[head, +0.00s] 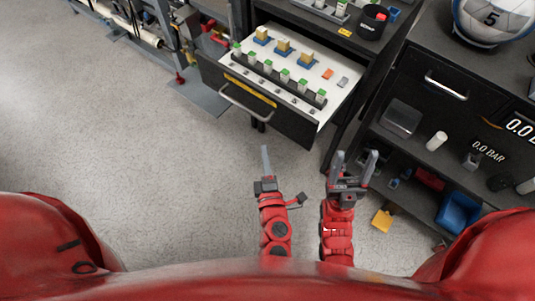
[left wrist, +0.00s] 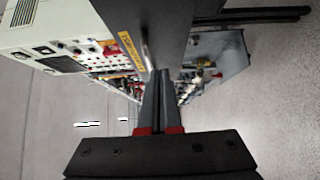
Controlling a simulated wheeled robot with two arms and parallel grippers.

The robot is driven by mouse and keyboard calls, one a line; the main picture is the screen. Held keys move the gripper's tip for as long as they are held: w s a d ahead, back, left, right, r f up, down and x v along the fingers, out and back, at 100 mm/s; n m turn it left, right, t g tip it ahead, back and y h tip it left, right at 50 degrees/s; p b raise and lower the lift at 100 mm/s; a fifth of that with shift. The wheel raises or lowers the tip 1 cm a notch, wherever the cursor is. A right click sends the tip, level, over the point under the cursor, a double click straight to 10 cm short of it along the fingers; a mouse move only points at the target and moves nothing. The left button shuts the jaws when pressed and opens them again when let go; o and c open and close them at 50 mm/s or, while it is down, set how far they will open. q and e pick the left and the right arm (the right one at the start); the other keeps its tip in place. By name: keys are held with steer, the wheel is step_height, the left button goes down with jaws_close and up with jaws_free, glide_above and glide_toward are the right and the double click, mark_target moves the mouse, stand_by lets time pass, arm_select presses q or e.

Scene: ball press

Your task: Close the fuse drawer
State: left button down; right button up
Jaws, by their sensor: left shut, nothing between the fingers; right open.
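The fuse drawer (head: 310,120) is pulled out of the dark cabinet at the top middle of the head view. Its white tray holds rows of green-topped and yellow-and-blue parts. A metal bar handle (head: 245,104) and a yellow label (head: 249,92) are on its front. My left gripper (head: 265,150) is shut and empty, below the drawer front and apart from the handle in the head view. In the left wrist view its fingertips (left wrist: 160,78) point at a dark panel with a yellow label (left wrist: 133,52). My right gripper (head: 355,156) is open and empty, to the right of the left one.
A black cabinet (head: 410,75) with open shelves and a ball (head: 492,18) on top stands at the right. A black cup (head: 372,22) sits on the cabinet top above the drawer. Machinery (head: 165,40) is at the upper left. The grey floor at left is clear.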

arm_select(q)
steer(key=w, duration=0.3)
steer(key=w+p, duration=0.1)
steer(key=w, duration=0.5)
steer(key=shift+w+d+r+p, duration=0.1)
steer(key=shift+d+r+p, duration=0.1)
steer(key=shift+d+p, duration=0.15)
steer(key=shift+w+d+f, duration=0.15)
steer(key=shift+w+d, duration=0.1)
steer(key=shift+w, duration=0.15)
steer(key=shift+w, duration=0.1)
